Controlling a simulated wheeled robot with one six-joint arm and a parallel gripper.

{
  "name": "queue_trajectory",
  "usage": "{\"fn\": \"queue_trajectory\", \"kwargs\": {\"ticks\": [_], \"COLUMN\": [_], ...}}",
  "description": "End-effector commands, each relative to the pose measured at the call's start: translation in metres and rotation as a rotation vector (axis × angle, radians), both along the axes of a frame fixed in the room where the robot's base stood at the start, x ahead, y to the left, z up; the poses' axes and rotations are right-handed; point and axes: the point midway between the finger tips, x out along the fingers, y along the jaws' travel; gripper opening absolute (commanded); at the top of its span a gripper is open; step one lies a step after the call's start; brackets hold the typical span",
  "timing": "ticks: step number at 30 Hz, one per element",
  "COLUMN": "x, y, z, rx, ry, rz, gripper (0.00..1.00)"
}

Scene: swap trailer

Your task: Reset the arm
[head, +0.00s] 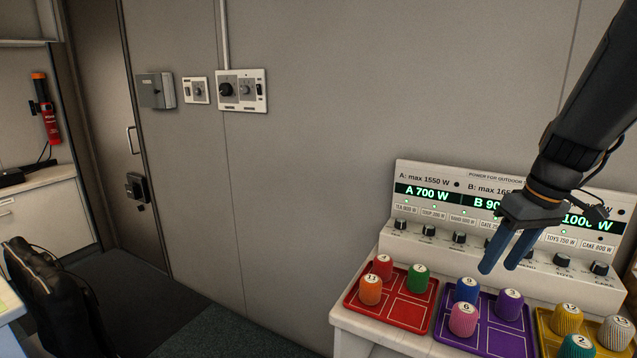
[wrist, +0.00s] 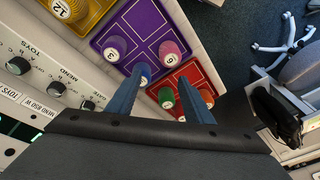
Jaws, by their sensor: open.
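A white power panel (head: 425,172) stands on the right with a row of black knobs along its sloped front. A small label that appears to read GATE (head: 490,225) is partly covered by my gripper. The knob below it is hidden in the head view. The knob's setting cannot be told.
Below the panel are a red tray (head: 392,313), a purple tray (head: 490,340) and a yellow tray (head: 545,340) with numbered coloured pegs. Wall switches and dials (head: 241,90) are at upper left. A dark chair (head: 50,295) stands lower left. The air left of the panel is clear.

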Motion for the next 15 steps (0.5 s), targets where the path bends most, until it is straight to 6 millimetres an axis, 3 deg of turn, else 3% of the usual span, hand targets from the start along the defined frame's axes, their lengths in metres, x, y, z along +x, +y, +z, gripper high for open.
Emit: {"fn": "queue_trajectory", "kwargs": {"ticks": [3, 9, 15], "x": [-0.012, -0.053, -0.093], "y": [0.057, 0.140, 0.184], "z": [-0.038, -0.098, -0.135], "rx": [-0.011, -0.061, -0.104], "ry": [0.067, 0.156, 0.190], "rz": [-0.032, -0.119, -0.184], "gripper": [0.47, 0.47, 0.47]}}
